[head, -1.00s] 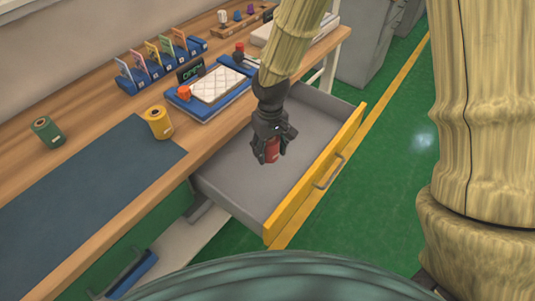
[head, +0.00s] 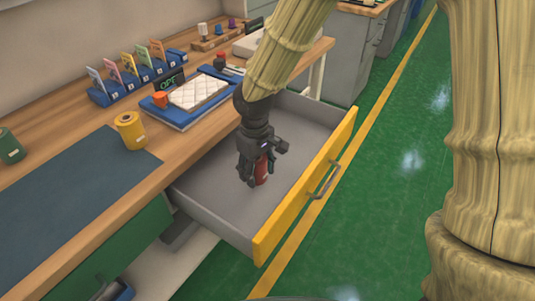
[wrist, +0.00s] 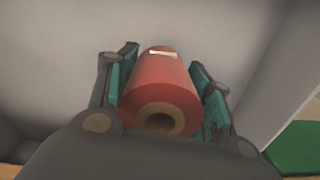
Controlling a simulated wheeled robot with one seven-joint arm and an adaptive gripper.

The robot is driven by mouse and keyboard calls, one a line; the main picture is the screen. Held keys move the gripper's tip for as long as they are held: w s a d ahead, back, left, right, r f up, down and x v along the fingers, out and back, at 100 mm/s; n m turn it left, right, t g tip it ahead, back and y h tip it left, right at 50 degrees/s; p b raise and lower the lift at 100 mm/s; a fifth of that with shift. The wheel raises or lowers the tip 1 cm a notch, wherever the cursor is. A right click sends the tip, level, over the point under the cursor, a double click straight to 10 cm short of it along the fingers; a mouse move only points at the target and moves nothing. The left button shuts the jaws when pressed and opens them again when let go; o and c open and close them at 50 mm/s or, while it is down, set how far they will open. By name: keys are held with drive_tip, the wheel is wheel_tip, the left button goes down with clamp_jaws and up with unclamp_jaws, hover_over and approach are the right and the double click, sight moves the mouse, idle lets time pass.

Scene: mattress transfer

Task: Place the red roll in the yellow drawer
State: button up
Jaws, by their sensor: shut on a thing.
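The red roll (head: 262,170) is between the fingers of my gripper (head: 256,173), inside the open yellow-fronted drawer. The wrist view shows the red roll (wrist: 160,88) with a small white label and a brown hollow core, a finger against each side. My gripper (wrist: 165,95) is shut on it. The yellow drawer (head: 305,190) is pulled out from the workbench, with a grey interior and a yellow front with a handle. The roll is low in the drawer; I cannot tell whether it touches the floor.
On the wooden bench (head: 170,160) are a yellow roll (head: 131,131), a green roll (head: 10,147), a dark mat (head: 70,195) and a blue tray holding a white mattress-like pad (head: 198,92). The drawer's grey floor around the gripper is clear. Green floor lies to the right.

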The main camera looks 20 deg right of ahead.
drive_tip(key=w+d, duration=0.5)
drive_tip(key=w, duration=0.1)
drive_tip(key=w+d+f, duration=0.1)
drive_tip(key=w+d, duration=0.2)
drive_tip(key=w, duration=0.1)
drive_tip(key=shift+d+f, duration=0.1)
drive_tip(key=shift+d, duration=0.25)
drive_tip(key=shift+d+f, duration=0.1)
drive_tip(key=shift+f, duration=1.65)
drive_tip(key=shift+f, duration=0.2)
drive_tip(key=o, duration=1.2)
wheel_tip(320, 180, up, 12)
drive_tip(key=p, duration=0.1)
drive_tip(key=shift+r, duration=0.15)
